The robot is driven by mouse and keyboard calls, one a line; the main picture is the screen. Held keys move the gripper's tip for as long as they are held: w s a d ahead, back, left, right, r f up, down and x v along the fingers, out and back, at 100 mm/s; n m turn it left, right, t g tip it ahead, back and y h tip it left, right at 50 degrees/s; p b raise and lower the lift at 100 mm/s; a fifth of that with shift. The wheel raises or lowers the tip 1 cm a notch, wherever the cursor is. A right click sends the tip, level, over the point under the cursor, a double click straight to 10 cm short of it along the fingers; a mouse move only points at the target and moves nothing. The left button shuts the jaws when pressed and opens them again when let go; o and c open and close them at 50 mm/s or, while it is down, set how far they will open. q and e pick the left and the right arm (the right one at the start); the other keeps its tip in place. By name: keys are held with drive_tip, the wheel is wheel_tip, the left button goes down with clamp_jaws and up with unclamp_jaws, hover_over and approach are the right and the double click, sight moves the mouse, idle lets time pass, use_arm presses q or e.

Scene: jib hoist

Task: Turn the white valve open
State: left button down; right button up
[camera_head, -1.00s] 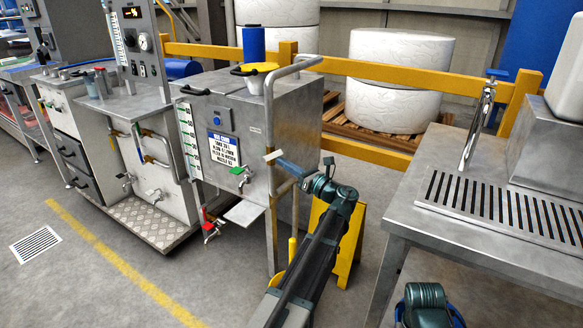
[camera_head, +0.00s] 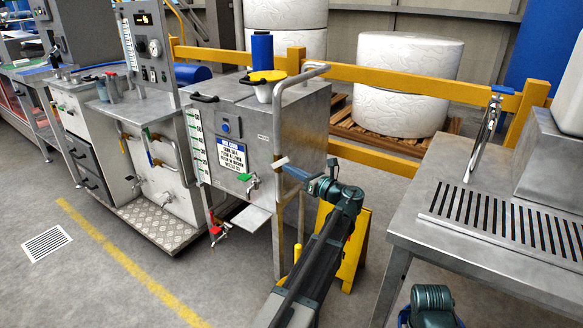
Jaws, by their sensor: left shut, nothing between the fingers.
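A small white lever-like piece (camera_head: 280,162) shows beside the front post of the steel tank (camera_head: 262,135). It is at the tip of my left gripper (camera_head: 293,170); I cannot tell whether they touch. My left gripper is shut and empty, pointing left at the tank's corner post. A tap with a green handle (camera_head: 246,178) is on the tank's front, and a red-handled tap (camera_head: 215,231) hangs lower at its left. Small pale taps (camera_head: 166,197) are on the cabinet to the left, too small to tell their handles well. My right gripper is out of view.
A yellow floor sign (camera_head: 354,250) stands behind my left arm. A steel table (camera_head: 440,243) with a slotted drain and a blue-handled faucet (camera_head: 486,130) is at the right. A yellow rail (camera_head: 400,80) runs behind.

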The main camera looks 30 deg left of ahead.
sight(287, 159)
use_arm(q)
drive_tip(key=r+h+p, duration=0.1)
drive_tip(key=p, duration=0.2)
drive_tip(key=a+r+h+p, duration=0.1)
drive_tip(key=p, duration=0.3)
drive_tip(key=r+h+p, duration=0.2)
drive_tip(key=p, duration=0.1)
drive_tip(key=shift+a+r+n+g+p, duration=0.1)
drive_tip(key=shift+a+n+g+p, duration=0.2)
drive_tip(key=shift+p, duration=0.1)
drive_tip(key=h+p, duration=0.1)
drive_tip(key=p, duration=0.2)
drive_tip(key=a+r+h+p, duration=0.1)
drive_tip(key=p, duration=0.1)
drive_tip(key=a+h+p, duration=0.1)
drive_tip(key=h+p, duration=0.1)
drive_tip(key=p, duration=0.1)
drive_tip(key=shift+w+a+r+g+p, duration=0.2)
drive_tip(key=shift+a+r+g+p, duration=0.05)
drive_tip(key=shift+r+g+p, duration=0.1)
drive_tip(key=shift+a+f+h, duration=0.15)
drive_tip(key=shift+a+h, duration=0.1)
drive_tip(key=shift+h, duration=0.05)
drive_tip(key=shift+a, duration=0.3)
drive_tip(key=shift+r+p, duration=0.2)
drive_tip(key=shift+p, duration=0.15)
drive_tip(key=p+v, duration=0.7)
drive_tip(key=v, duration=0.3)
drive_tip(key=shift+a+r, duration=0.15)
drive_tip(key=shift+a, duration=0.1)
